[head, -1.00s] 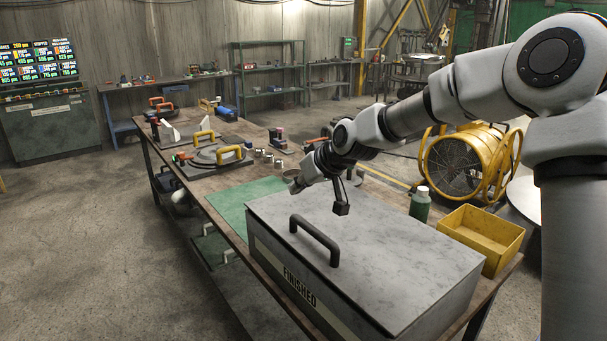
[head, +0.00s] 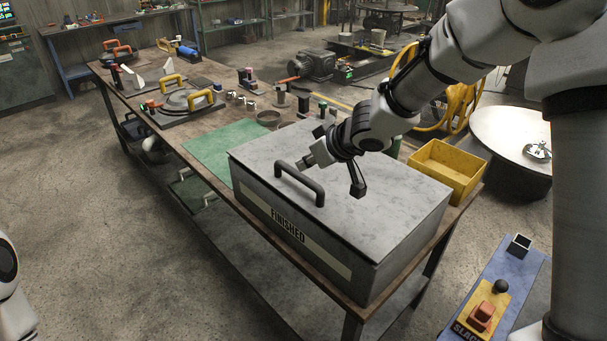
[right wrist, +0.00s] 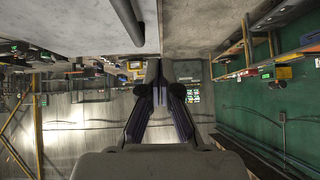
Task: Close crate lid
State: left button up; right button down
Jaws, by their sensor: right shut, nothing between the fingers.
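The grey crate (head: 405,240) marked FINISHED stands on the near end of the wooden bench. Its grey lid (head: 385,200) lies flat across the top, with no gap visible along the front edge. A dark bar handle (head: 300,184) rises from the lid near its front edge; it also shows in the right wrist view (right wrist: 127,20). My right gripper (head: 303,163) is shut and empty, just above the lid and behind the handle, apart from the handle as far as I can see. In the right wrist view its fingers (right wrist: 160,78) are together. My left gripper is out of view.
A yellow bin (head: 448,170) stands right behind the crate. A green mat (head: 222,146), small cups and yellow-handled fixtures (head: 187,98) lie farther along the bench. A round white table (head: 510,135) is at the right, with a blue panel (head: 515,275) below it.

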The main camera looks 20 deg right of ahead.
notch_tip(320, 180, down, 3)
jog(key=w, duration=0.2)
jog(key=b, duration=0.1)
send_over(286, 197)
notch_tip(286, 197, down, 5)
jog(key=shift+w+r, duration=0.1)
jog(key=shift+r, duration=0.05)
notch_tip(286, 197, down, 3)
jog(key=shift+d+b, duration=0.15)
jog(key=shift+b, duration=0.5)
jog(key=shift+f, duration=0.35)
jog(key=shift+s+f+b, duration=0.25)
jog(key=shift+f+b, duration=0.25)
jog(key=shift+f, duration=0.3)
jog(key=shift+r, duration=0.25)
